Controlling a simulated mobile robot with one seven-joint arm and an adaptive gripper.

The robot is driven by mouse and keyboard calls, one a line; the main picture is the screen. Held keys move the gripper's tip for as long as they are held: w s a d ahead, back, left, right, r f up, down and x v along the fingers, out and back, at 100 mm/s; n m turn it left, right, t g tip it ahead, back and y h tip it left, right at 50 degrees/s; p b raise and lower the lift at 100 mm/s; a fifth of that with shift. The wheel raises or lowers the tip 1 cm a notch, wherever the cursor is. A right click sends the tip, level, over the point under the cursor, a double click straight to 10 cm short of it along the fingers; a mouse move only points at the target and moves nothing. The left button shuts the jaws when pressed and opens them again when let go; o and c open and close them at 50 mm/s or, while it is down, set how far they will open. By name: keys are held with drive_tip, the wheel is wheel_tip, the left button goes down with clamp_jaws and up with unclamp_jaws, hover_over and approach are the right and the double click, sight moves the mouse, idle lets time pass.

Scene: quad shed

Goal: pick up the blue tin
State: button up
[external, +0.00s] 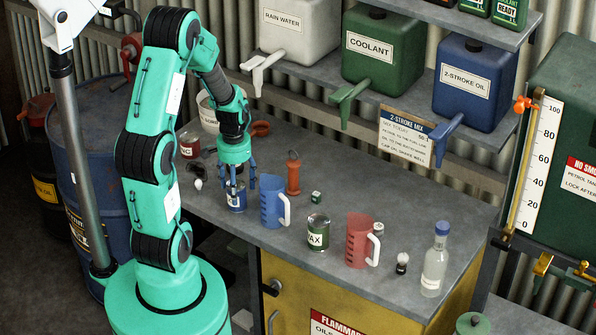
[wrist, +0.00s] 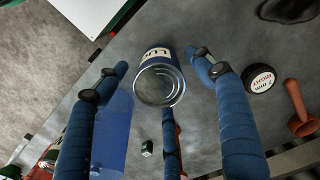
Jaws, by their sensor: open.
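The blue tin (external: 236,197) stands on the grey workbench, near its left front edge. It has a pale label band. In the wrist view the tin (wrist: 160,78) shows its round metal top and part of its label, partly lettered. My gripper (external: 238,183) is right above and around the tin in the external view, pointing down. In the wrist view my gripper's blue fingers (wrist: 162,85) are spread, with the tin between their tips. The gripper is open; I cannot tell whether any finger touches the tin.
A blue measuring jug (external: 272,203) stands close to the right of the tin. An orange-red tool (external: 293,175), a green WAX tin (external: 318,233), a red jug (external: 358,240) and a clear bottle (external: 435,262) stand farther right. Canisters (external: 383,55) sit on the shelf above.

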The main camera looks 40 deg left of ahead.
drive_tip(key=shift+f, duration=1.65)
drive_tip(key=c, duration=1.4)
